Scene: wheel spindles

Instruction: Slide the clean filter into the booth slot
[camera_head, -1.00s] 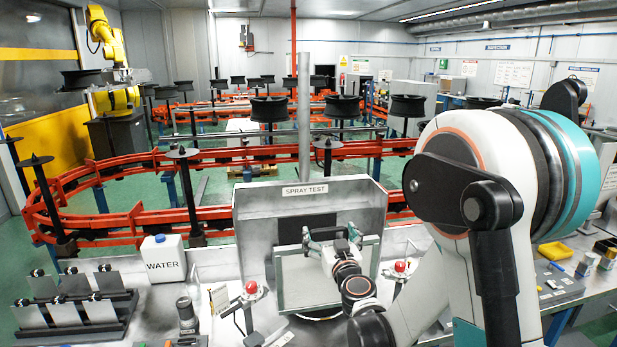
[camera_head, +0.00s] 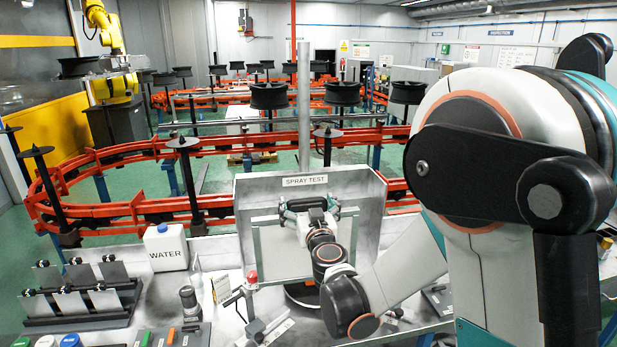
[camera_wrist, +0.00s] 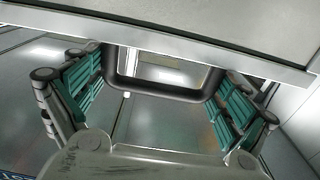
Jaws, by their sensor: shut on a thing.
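The clean filter (camera_head: 274,248) is a pale, upright square panel with a thin grey frame and a dark handle. It stands at the open front of the grey booth (camera_head: 363,208), which bears the SPRAY TEST sign. My gripper (camera_head: 308,207) is shut on the filter's handle. In the wrist view, the black handle (camera_wrist: 150,91) lies between the teal-padded fingers of my gripper (camera_wrist: 158,98), and the filter's metal edge (camera_wrist: 190,48) crosses the top. My wrist and forearm hide the filter's lower right part. I cannot tell whether its edges are in the slot.
A white WATER jug (camera_head: 166,249) and a rack of grey panels (camera_head: 80,300) are on the bench further left. An orange conveyor rail (camera_head: 120,211) runs behind.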

